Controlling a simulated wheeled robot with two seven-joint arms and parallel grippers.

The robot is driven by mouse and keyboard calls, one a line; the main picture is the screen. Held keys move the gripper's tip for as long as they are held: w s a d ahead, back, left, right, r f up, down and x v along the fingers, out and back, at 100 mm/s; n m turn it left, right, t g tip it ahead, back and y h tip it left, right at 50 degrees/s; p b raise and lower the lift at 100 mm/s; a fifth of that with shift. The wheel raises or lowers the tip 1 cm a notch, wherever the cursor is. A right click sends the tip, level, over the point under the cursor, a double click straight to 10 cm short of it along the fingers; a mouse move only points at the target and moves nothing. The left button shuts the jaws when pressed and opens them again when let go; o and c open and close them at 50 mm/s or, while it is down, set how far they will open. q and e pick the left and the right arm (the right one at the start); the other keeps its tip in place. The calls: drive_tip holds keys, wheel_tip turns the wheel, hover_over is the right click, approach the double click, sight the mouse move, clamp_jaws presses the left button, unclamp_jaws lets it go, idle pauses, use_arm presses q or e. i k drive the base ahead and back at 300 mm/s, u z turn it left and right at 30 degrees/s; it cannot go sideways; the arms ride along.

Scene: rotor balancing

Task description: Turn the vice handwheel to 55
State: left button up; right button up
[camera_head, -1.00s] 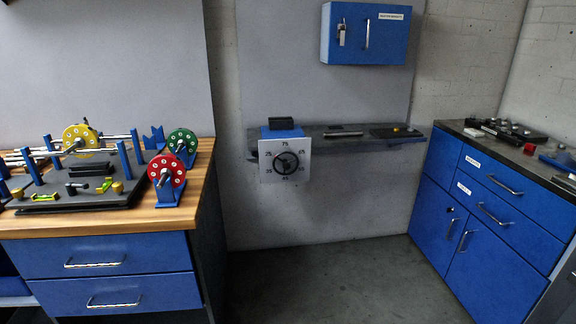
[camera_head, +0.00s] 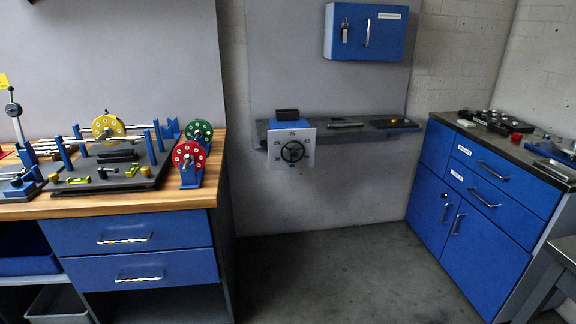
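The vice handwheel (camera_head: 292,152) is a dark round wheel at the centre of a white square dial plate (camera_head: 307,135). Numbers ring the plate, with 75 at the top; the others are small. The wheel's exact setting is too small to read. The blue vice (camera_head: 275,122) with dark jaws (camera_head: 287,114) sits behind the plate at the left end of a dark wall shelf (camera_head: 345,135). Neither of my grippers is in view.
A wooden bench (camera_head: 120,205) with yellow, red and green rotors stands at the left. A blue drawer cabinet (camera_head: 465,200) stands at the right. A blue wall cabinet (camera_head: 370,32) hangs above the shelf. The grey floor (camera_head: 330,270) between them is clear.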

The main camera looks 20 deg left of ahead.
sight(293, 152)
drive_tip(key=u, duration=1.2)
drive_tip(key=i, duration=1.6)
drive_tip(key=z, duration=0.1)
